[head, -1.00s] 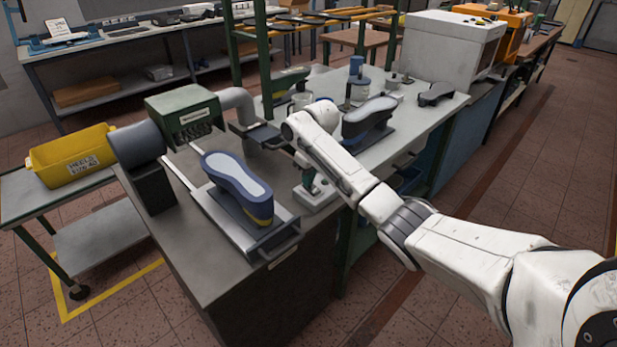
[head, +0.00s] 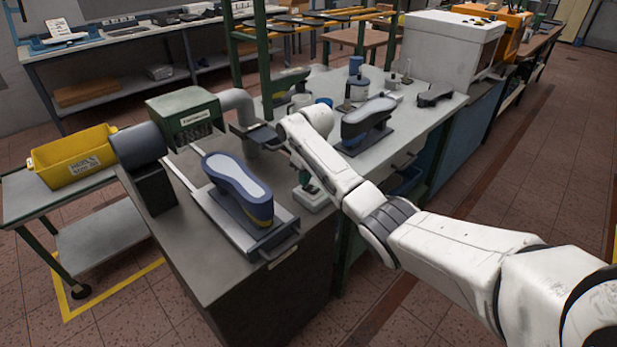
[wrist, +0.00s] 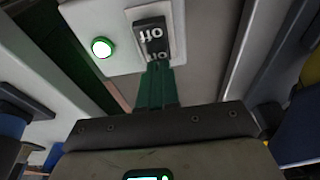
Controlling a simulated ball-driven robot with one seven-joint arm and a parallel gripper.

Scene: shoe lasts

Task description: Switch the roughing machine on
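The roughing machine has a green hood (head: 186,105) with a dark brush opening, beside a grey drum (head: 138,147). Its pale switch box (head: 313,201) sits at the right edge of the bench in the head view, partly under my arm. In the wrist view the box (wrist: 78,14) carries a dark rocker switch (wrist: 151,33) with upside-down "off" lettering and a green-ringed lamp (wrist: 101,47) with a bright centre. My gripper (wrist: 157,66) has its green fingers together with nothing visible between them. The tips are at the rocker's lower edge; whether they press it, I cannot tell.
A blue-grey shoe last (head: 238,189) lies on a metal sliding plate (head: 262,236) in front of the hood. Another last (head: 367,118) stands on the bench behind my arm. A yellow bin (head: 73,156) sits on a side cart to the left. The right-hand floor is clear.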

